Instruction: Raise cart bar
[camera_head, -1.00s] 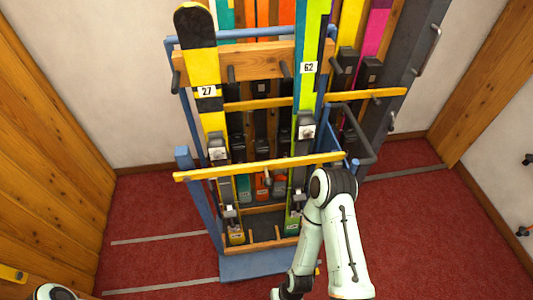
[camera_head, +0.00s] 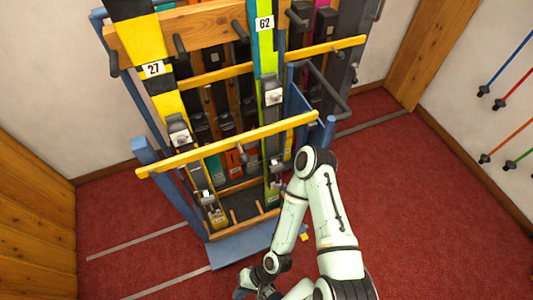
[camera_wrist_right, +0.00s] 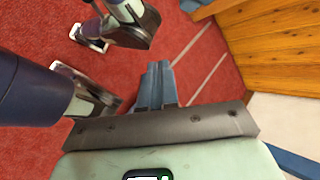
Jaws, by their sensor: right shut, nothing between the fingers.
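The ski cart has a blue frame (camera_head: 143,152) and a blue base step (camera_head: 245,246). A yellow bar (camera_head: 230,143) lies across its front, ahead of the skis. A second yellow bar (camera_head: 215,76) crosses farther back and higher; I cannot tell for certain which one the task means. My right gripper (camera_head: 244,292) is low at the bottom edge of the head view, in front of the cart and well below the front bar. In the right wrist view its fingers (camera_wrist_right: 155,84) are together and empty, over red floor. My left gripper is out of view.
Skis stand in the cart, one marked 27 (camera_head: 153,69) and one marked 62 (camera_head: 264,24). A wooden wall (camera_head: 30,225) is at left. Ski poles (camera_head: 508,68) hang on the right wall. Red carpet (camera_head: 420,220) is clear right of the cart.

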